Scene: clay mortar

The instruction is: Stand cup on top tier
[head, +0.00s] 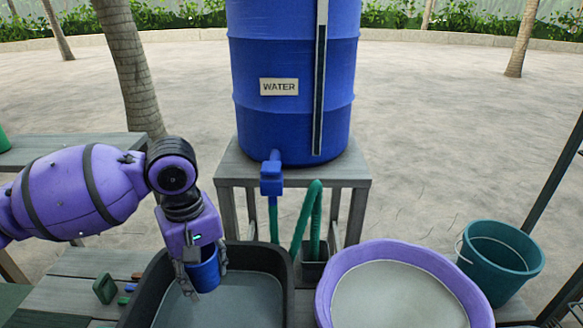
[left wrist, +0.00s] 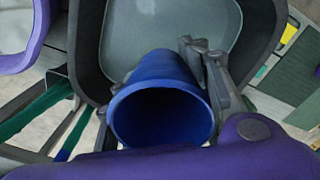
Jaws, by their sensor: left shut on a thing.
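My left gripper (head: 203,270) points down and is shut on a blue cup (head: 205,276). The cup hangs over the black basin (head: 150,291), and I cannot tell its exact height above the basin's floor. In the left wrist view the cup (left wrist: 172,68) shows its open, dark mouth toward the camera, with gripper fingers (left wrist: 207,68) along its right side. Its inside is too dark to make out. I cannot identify a top tier for certain in either view. My right gripper is in neither view.
A blue water barrel (head: 294,120) stands on a grey wooden stand (head: 235,166) behind the basin. Its tap has a green hose (head: 302,215). A purple round tub (head: 325,279) is right of the basin, with a teal bucket (head: 492,255) beyond. Small tools (head: 105,288) lie left.

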